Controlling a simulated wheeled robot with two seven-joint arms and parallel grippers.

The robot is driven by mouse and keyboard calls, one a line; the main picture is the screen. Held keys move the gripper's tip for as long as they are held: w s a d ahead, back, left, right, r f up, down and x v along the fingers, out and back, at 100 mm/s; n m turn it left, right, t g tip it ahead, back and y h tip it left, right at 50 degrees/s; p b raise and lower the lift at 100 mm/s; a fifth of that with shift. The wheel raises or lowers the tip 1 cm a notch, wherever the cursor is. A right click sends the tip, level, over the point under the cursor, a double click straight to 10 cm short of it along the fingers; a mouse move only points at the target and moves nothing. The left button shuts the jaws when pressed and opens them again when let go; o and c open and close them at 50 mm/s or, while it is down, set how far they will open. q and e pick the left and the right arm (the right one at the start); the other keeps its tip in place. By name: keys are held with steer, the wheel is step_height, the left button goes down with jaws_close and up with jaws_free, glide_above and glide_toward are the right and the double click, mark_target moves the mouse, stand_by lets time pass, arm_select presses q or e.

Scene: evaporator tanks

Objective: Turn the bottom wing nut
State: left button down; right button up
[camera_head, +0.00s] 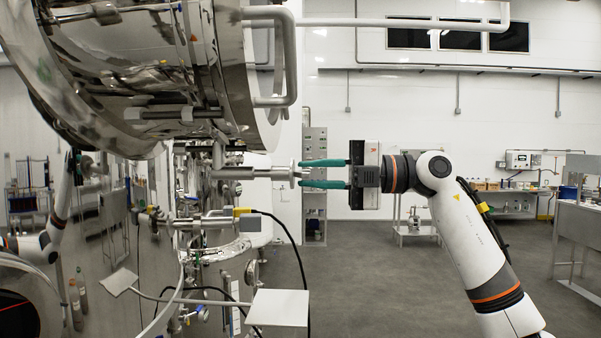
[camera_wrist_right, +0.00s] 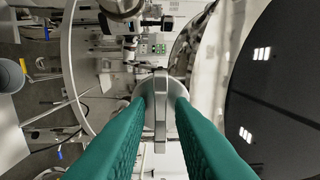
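The bottom wing nut (camera_head: 294,173) is a small metal piece at the right end of a horizontal steel rod (camera_head: 250,173) under the big tank. My right gripper (camera_head: 303,174) comes from the right with its two green fingers apart, one above and one below the wing nut's level. In the right wrist view, the wing nut (camera_wrist_right: 161,115) is a narrow upright metal bar between the green fingers (camera_wrist_right: 161,103). Gaps show on both sides of it, and I see no clear contact. My left gripper is not directly in view.
The large polished steel tank (camera_head: 130,70) overhangs above and left of the gripper. Pipes, valves (camera_head: 215,222) and cables crowd below the rod. A flat grey plate (camera_head: 278,307) stands lower down. The mirror-like wall at left shows a reflected arm. The floor at right is open.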

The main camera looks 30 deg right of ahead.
jaws_close()
steer(key=shift+n, duration=1.2)
steer(key=shift+n, duration=1.2)
steer(key=shift+n, duration=1.1)
